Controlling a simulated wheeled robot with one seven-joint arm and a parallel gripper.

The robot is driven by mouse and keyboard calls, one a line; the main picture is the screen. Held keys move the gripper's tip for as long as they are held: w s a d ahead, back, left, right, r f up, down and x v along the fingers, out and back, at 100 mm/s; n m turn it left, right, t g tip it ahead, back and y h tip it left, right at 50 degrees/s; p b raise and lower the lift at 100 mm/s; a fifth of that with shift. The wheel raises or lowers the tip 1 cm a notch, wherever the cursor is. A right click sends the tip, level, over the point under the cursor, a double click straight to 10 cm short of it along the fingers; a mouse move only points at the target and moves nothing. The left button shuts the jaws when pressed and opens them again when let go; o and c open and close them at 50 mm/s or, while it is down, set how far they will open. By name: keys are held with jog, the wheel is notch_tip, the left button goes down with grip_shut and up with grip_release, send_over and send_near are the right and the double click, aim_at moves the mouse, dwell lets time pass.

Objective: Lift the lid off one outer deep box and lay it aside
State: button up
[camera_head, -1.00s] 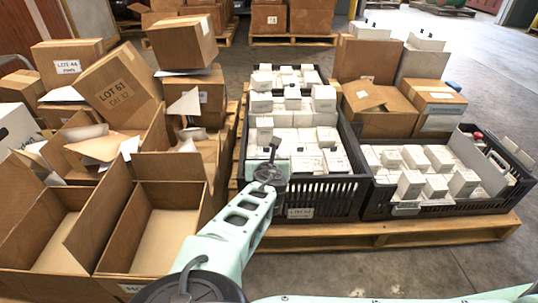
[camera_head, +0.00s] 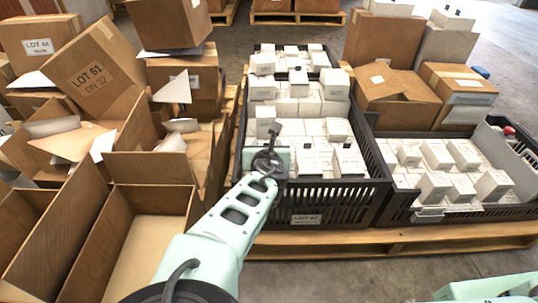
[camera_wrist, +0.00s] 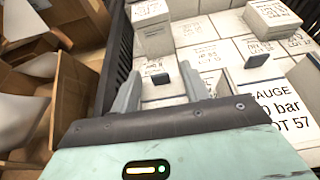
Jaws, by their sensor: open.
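White boxes fill the black crate (camera_head: 357,197); several in its front row carry a small dark tab on top. Two tabbed boxes stand in the front right of the crate, a middle one (camera_head: 312,163) and a right one (camera_head: 348,165). My gripper (camera_head: 268,165) is over the front left of this crate, pointing down. In the wrist view my gripper (camera_wrist: 174,90) is open, its two fingers apart over white box tops. A dark tab (camera_wrist: 160,78) shows between the fingers; I cannot tell whether they touch it. Another dark tab (camera_wrist: 257,60) stands to the right, outside the fingers.
A low black crate (camera_head: 480,212) with white boxes adjoins on the right, on the same wooden pallet (camera_head: 410,240). Open brown cartons (camera_head: 150,225) crowd the left side. Brown cartons (camera_head: 395,98) stand behind on the right. Bare floor lies in front.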

grip_shut()
jog(key=shift+r, duration=0.15)
